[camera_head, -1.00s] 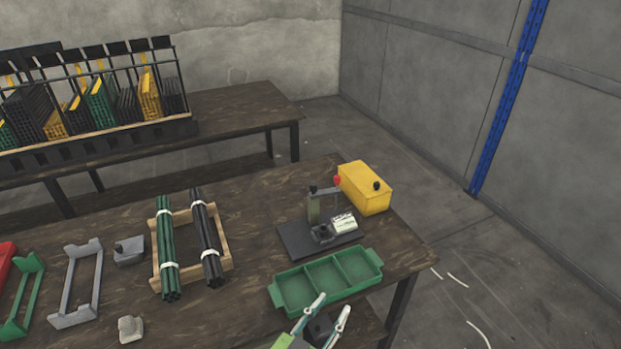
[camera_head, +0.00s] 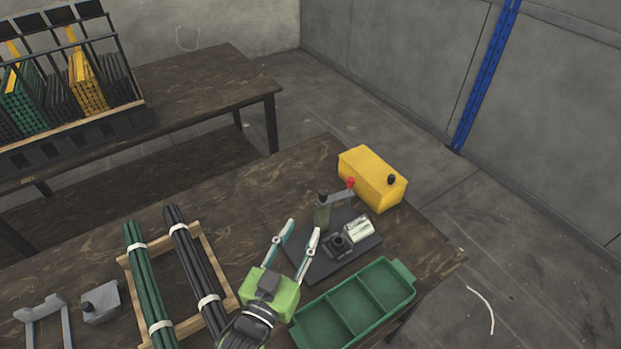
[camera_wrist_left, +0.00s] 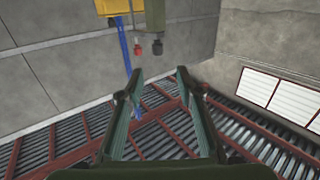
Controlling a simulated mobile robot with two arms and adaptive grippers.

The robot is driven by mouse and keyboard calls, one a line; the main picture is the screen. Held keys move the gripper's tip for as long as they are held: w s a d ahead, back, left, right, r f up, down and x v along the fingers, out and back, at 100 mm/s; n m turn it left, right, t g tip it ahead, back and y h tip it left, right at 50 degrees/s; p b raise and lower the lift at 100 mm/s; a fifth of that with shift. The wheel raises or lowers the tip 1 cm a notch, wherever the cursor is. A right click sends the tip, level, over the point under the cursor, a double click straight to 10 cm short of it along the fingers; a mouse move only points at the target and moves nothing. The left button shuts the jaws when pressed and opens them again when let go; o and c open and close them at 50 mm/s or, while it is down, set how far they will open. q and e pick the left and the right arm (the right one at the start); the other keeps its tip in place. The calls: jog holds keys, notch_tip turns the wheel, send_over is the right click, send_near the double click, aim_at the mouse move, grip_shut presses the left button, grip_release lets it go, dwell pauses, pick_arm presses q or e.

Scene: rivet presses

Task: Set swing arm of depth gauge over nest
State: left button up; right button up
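The depth gauge stands on a dark base plate (camera_head: 310,265) on the wooden table. Its grey-green post (camera_head: 322,214) carries a swing arm (camera_head: 338,197) that points up and right, toward the yellow box, with a red knob (camera_head: 350,183) at its end. The arm lies beside the black nest (camera_head: 339,244), not over it. My left gripper (camera_head: 297,226) is open and empty, just left of the post and apart from it. In the left wrist view, its spread fingers (camera_wrist_left: 157,78) have nothing between them; the red knob (camera_wrist_left: 138,49) and post (camera_wrist_left: 154,14) show beyond. My right gripper is out of view.
A white labelled block (camera_head: 361,230) sits right of the nest. A yellow box (camera_head: 372,179) stands behind the gauge. A green divided tray (camera_head: 402,270) lies in front. Bundled rods in a wooden rack (camera_head: 227,282) are to the left. Table space behind the gripper is clear.

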aim_at(321, 196)
pick_arm(q)
jog(key=x, duration=0.4)
jog(key=p+x, duration=0.1)
jog(key=x, duration=0.7)
jog(key=shift+d+r+p, duration=0.15)
jog(key=shift+d+p, duration=0.15)
jog(key=shift+p, duration=0.1)
jog(key=shift+w, duration=0.3)
jog(key=shift+w+d, duration=0.15)
jog(key=shift+w, duration=0.1)
jog(key=shift+c, duration=0.8)
grip_shut()
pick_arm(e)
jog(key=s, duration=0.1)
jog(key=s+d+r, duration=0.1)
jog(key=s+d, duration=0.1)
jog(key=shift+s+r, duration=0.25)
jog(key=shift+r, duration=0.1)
